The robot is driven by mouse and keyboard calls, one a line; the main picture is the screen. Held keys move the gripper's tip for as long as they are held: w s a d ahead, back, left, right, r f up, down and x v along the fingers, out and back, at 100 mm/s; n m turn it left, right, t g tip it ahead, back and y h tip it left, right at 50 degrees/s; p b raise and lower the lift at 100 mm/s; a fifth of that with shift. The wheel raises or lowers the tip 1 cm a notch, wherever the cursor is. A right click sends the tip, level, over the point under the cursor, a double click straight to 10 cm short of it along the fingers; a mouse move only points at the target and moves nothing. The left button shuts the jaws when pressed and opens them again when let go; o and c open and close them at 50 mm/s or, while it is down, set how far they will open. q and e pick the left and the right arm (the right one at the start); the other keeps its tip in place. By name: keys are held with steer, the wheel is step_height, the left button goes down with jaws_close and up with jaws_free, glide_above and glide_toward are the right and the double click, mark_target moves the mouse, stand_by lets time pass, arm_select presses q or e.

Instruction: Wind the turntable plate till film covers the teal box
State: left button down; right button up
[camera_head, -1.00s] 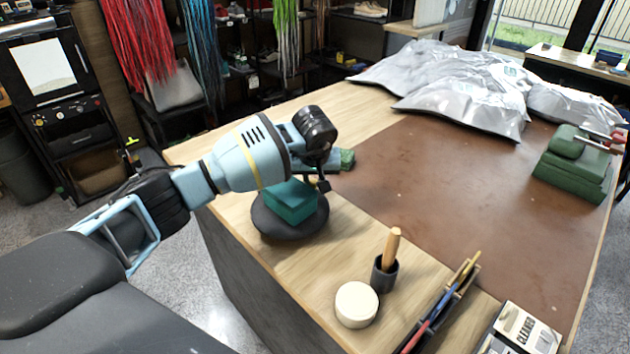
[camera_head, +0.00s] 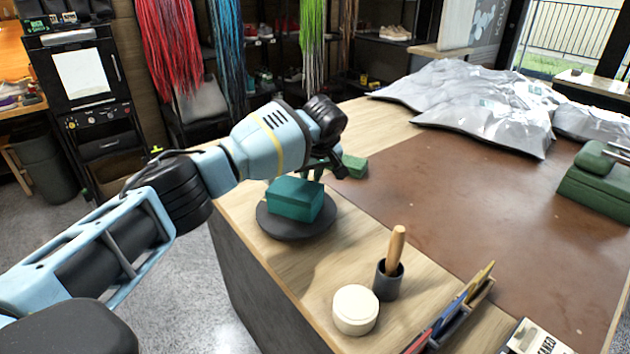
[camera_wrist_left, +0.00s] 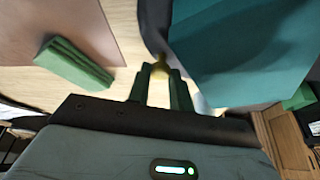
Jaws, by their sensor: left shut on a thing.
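The teal box (camera_head: 295,200) sits on the round dark turntable plate (camera_head: 268,222) near the table's left edge. It also shows large in the left wrist view (camera_wrist_left: 240,60). No film can be made out on the box's visible faces. My left gripper (camera_wrist_left: 160,72) is at the far side of the box, beside the plate's dark rim. Its fingers are shut on a small yellowish knob (camera_wrist_left: 161,65) at the rim. In the head view my left wrist hides part of this spot. My right gripper is not in view.
A green block (camera_head: 354,166) lies behind the turntable. A white round container (camera_head: 355,310), a dark cup with a wooden handle (camera_head: 388,280) and a tool rack (camera_head: 455,315) stand in front to the right. Silver bags (camera_head: 480,105) lie at the back. The brown mat's middle (camera_head: 480,200) is clear.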

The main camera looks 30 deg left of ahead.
arm_select(q)
steer(key=shift+a+n+g, duration=0.3)
steer(key=shift+a+n, duration=0.35)
steer(key=shift+n, duration=0.35)
steer(key=shift+s+a+n+g+y+b, duration=0.15)
steer(key=shift+s+a+n+g, duration=0.1)
steer(key=shift+a+n, duration=0.35)
steer(key=shift+s+a+n+g+y+b, duration=0.15)
steer(key=shift+a+n+g, duration=0.15)
steer(key=shift+n, duration=0.5)
steer(key=shift+s+a+n+g, duration=0.25)
steer(key=shift+a+n, duration=0.1)
steer(key=shift+n, duration=0.25)
steer(key=shift+s+a+n+g, duration=0.2)
steer(key=shift+a+n, duration=0.15)
steer(key=shift+n, duration=0.25)
steer(key=shift+s+a+n+g, duration=0.3)
steer(key=shift+s+a+n, duration=0.1)
steer(key=shift+n, duration=0.5)
steer(key=shift+s+a+n, duration=0.2)
steer(key=shift+n, duration=0.3)
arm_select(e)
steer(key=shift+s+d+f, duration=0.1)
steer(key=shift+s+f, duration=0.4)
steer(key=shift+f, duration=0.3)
arm_select(q)
steer(key=shift+s+g, duration=0.1)
steer(key=shift+g, duration=0.2)
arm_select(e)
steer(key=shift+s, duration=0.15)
